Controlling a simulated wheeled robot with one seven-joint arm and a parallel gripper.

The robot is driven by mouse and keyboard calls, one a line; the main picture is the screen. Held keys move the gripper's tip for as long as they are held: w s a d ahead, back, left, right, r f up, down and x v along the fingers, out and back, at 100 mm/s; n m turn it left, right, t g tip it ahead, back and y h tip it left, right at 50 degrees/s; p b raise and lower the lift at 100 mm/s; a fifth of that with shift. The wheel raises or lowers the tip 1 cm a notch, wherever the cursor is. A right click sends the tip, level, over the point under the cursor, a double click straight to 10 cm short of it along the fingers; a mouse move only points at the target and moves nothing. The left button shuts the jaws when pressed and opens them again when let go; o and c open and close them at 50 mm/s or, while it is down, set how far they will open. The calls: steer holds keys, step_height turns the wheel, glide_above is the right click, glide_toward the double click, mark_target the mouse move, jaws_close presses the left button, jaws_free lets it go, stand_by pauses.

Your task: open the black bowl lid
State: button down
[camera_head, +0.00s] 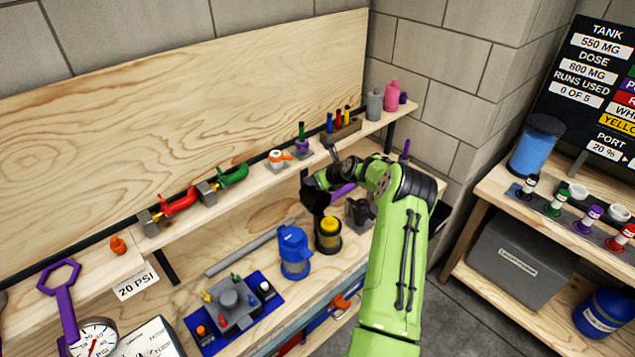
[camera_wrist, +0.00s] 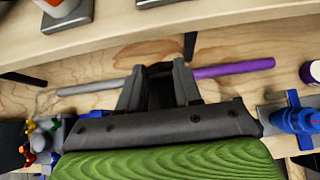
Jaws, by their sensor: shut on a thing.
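My gripper (camera_head: 317,187) hangs over the workbench below the narrow shelf. In the wrist view, my gripper's two fingers (camera_wrist: 159,80) stand apart, shut on a dark piece (camera_wrist: 161,72). Its shape is mostly hidden, and I cannot tell whether it is the black bowl lid. A dark bowl-like housing (camera_head: 360,211) stands on the bench beside my arm, partly in its shadow. A yellow-and-black housing (camera_head: 328,237) stands just below my gripper in the head view.
A grey rod (camera_head: 245,250) lies along the bench, and a purple bar (camera_head: 342,192) shows beyond my gripper. A valve block (camera_head: 233,305) on a blue plate stands left. The shelf above holds clamps, bottles (camera_head: 392,96) and small tools. A wall rises behind.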

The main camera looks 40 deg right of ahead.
steer(key=shift+w+r, duration=0.45)
steer(key=shift+w, duration=0.3)
steer(key=c, duration=1.1)
jaws_free()
steer(key=o, duration=0.3)
steer(key=shift+o, duration=0.2)
steer(key=shift+s+f, duration=0.1)
steer(key=shift+f, duration=0.1)
steer(key=b+v, duration=0.1)
steer(key=v, duration=1.4)
steer(key=shift+s+r, duration=0.2)
steer(key=shift+s, duration=0.15)
steer(key=shift+a, duration=0.1)
